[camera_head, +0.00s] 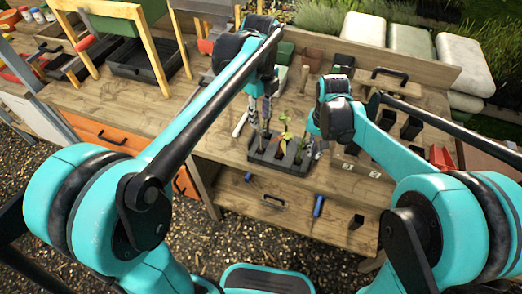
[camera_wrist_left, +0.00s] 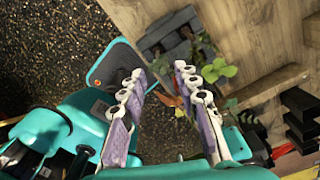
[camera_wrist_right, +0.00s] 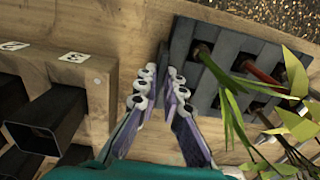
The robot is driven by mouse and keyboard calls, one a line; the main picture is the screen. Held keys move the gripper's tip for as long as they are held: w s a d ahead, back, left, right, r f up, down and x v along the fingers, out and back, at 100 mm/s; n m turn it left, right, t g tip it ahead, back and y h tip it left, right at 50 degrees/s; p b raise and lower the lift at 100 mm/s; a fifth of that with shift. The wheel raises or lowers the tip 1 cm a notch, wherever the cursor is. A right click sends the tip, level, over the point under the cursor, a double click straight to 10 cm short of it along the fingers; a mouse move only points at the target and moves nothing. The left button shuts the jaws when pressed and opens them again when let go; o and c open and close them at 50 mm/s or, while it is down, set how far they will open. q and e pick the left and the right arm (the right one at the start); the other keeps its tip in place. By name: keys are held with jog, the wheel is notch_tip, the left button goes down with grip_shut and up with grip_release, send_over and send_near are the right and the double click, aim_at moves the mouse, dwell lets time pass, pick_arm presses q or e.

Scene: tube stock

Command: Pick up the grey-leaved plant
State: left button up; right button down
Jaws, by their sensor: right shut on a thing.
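A dark grey tray (camera_head: 270,165) with several cells stands at the front of the wooden bench; it shows in the left wrist view (camera_wrist_left: 165,35) and right wrist view (camera_wrist_right: 182,45). A leafy plant (camera_head: 285,122) rises from its middle, also in the left wrist view (camera_wrist_left: 217,70). A long-bladed plant (camera_wrist_right: 230,100) stands nearer my right gripper. I cannot tell which plant is grey-leaved. My left gripper (camera_wrist_left: 160,75) is open and empty near the tray. My right gripper (camera_wrist_right: 160,75) is shut at the tray's end wall; its grip is partly hidden.
Black square pots (camera_head: 411,127) stand in a wooden rack right of the tray. A blue-handled tool (camera_head: 318,206) lies on the lower shelf in front. An orange drawer (camera_head: 103,134) is at left. Bench top left of the tray is mostly clear.

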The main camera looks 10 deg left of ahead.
pick_arm(q)
jog(key=m, duration=0.4)
send_over(261, 149)
jog(key=w, duration=0.1)
jog(key=f, duration=0.6)
jog(key=shift+w+a+f, duration=0.2)
jog(key=shift+f, duration=0.2)
jog(key=shift+s+d+f, duration=0.1)
jog(key=shift+s+f, duration=0.15)
jog(key=shift+f, duration=1.15)
jog(key=shift+s+d+f, duration=0.1)
jog(key=shift+s+f, duration=0.1)
jog(key=shift+f, duration=1.15)
grip_shut()
